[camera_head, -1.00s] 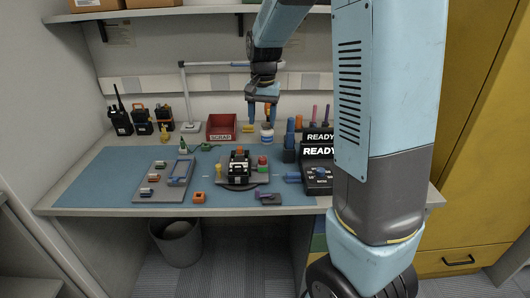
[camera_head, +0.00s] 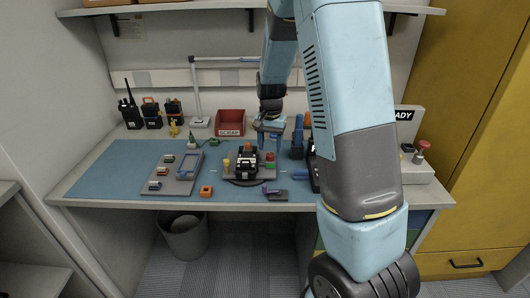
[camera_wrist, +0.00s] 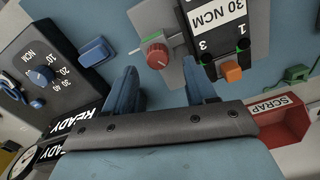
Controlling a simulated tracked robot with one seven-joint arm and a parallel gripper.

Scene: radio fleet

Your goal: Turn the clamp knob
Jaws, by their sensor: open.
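The clamp knob appears to be the red ribbed knob (camera_wrist: 155,55) on the grey fixture plate (camera_wrist: 176,75) in the wrist view. A white line and a green mark show beside it. In the head view the red knob (camera_head: 270,157) is at the right side of the fixture, beside a black radio (camera_head: 246,160) labelled 30 NCM in the wrist view. My gripper (camera_head: 269,142) is above and just behind the knob. In the wrist view my gripper (camera_wrist: 160,84) is open and empty, its two blue fingers pointing toward the knob, which lies beyond the fingertips between them.
A red SCRAP bin (camera_head: 230,123) stands behind the fixture. A torque box with a blue dial (camera_wrist: 41,75) and READY displays are at left in the wrist view. A grey parts tray (camera_head: 173,172) lies left of the fixture. The blue mat (camera_head: 106,170) is clear at far left.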

